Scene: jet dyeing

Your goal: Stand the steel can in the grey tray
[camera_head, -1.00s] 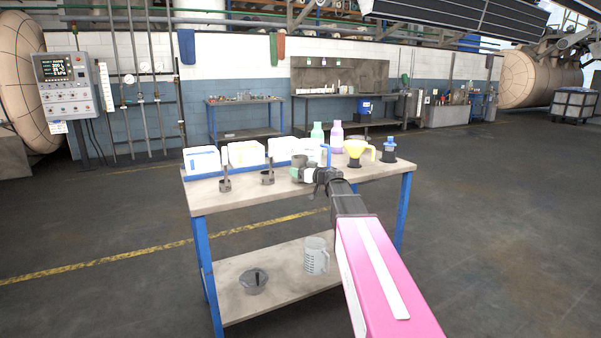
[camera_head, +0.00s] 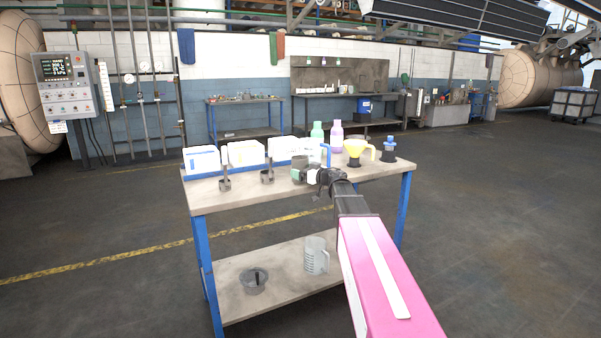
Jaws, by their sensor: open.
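A grey metal can (camera_head: 299,162) stands upright on the workbench, just left of my gripper; it looks like the steel can. My gripper (camera_head: 314,175) is open over the bench near its front edge, close to the can; contact cannot be made out, and the fingers are small and dark. A small pale green patch shows at the can's foot. I cannot clearly make out a grey tray on the bench top. A round grey vessel (camera_head: 254,281) with a dark piece in it is on the lower shelf.
Two dark cups with upright handles (camera_head: 225,184) (camera_head: 267,177) stand left on the bench. White boxes (camera_head: 202,159) line its back. A jug (camera_head: 316,256) is below.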

